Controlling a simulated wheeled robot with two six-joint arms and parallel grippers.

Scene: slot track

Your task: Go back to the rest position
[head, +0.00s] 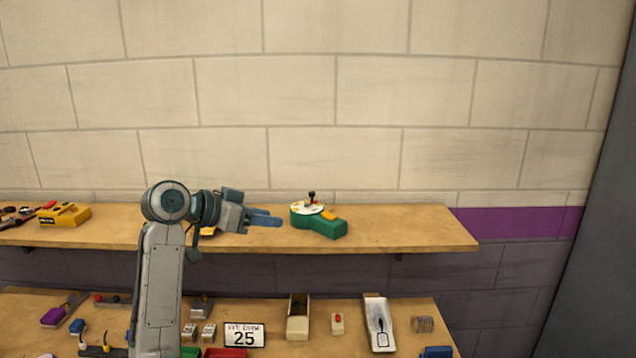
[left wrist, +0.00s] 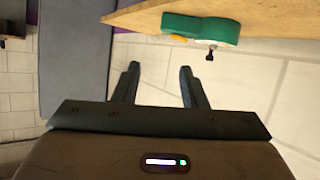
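My left arm rises from the bottom of the head view. Its gripper (head: 265,217) points right above the upper shelf (head: 400,235), just left of a green device (head: 320,225) with a white disc on top. In the left wrist view the two fingers of the left gripper (left wrist: 160,72) stand apart with nothing between them. The green device (left wrist: 200,28) shows beyond the fingertips, apart from them, by the edge of the shelf (left wrist: 260,15). My right gripper is not in view.
A yellow box (head: 65,214) and small tools lie at the shelf's left end. A brick wall (head: 300,100) stands behind. The shelf's right end is bare.

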